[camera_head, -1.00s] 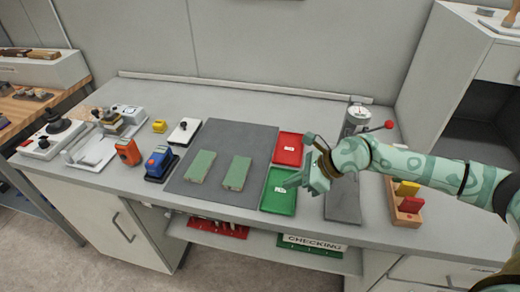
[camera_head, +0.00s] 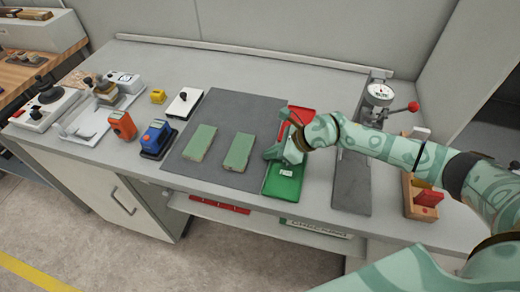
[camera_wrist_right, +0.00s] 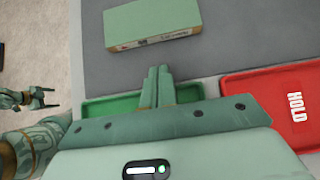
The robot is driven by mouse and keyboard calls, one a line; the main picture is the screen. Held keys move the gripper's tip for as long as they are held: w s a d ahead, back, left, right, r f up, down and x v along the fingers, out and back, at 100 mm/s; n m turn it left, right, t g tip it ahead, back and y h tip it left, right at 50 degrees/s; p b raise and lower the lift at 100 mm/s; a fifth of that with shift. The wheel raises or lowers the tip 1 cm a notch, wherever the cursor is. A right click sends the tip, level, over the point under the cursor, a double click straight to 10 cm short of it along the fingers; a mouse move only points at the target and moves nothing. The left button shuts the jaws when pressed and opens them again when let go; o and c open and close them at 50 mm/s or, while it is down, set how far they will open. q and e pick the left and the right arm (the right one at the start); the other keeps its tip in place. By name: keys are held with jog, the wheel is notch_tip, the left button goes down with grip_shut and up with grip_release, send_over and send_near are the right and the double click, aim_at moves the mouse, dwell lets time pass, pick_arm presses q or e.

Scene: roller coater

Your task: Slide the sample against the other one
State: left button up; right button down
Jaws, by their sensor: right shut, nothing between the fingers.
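Two flat green samples lie side by side on the dark grey mat (camera_head: 220,112), with a gap between them. The left sample (camera_head: 199,142) is slightly farther from the right gripper. The right sample (camera_head: 238,151) is the nearer one and also shows in the right wrist view (camera_wrist_right: 152,22). My right gripper (camera_head: 267,155) is shut and empty, just right of the right sample, over the green tray. In the right wrist view its closed fingers (camera_wrist_right: 157,72) point toward that sample's long side, with a gap between. My left gripper (camera_wrist_right: 42,98) appears open, over the floor.
The green tray (camera_head: 283,188) lies right of the mat, with the red tray (camera_head: 302,112) behind it. A blue device (camera_head: 157,138) and an orange one (camera_head: 122,125) stand left of the mat. A dial gauge (camera_head: 380,93) stands at right.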

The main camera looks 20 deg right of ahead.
aim_at(232, 147)
jog(key=shift+w+a+r, duration=0.1)
jog(key=shift+w+a, duration=0.4)
jog(key=shift+a, duration=0.2)
jog(key=shift+w+a+r, duration=0.1)
jog(key=shift+w+a, duration=0.35)
jog(key=shift+a, duration=0.25)
jog(key=w+a, duration=0.1)
jog(key=a, duration=0.1)
jog(key=w+a, duration=0.1)
jog(key=a, duration=0.1)
jog(key=w+a+b, duration=0.1)
jog(key=w+a, duration=0.1)
jog(key=shift+s+d, duration=0.1)
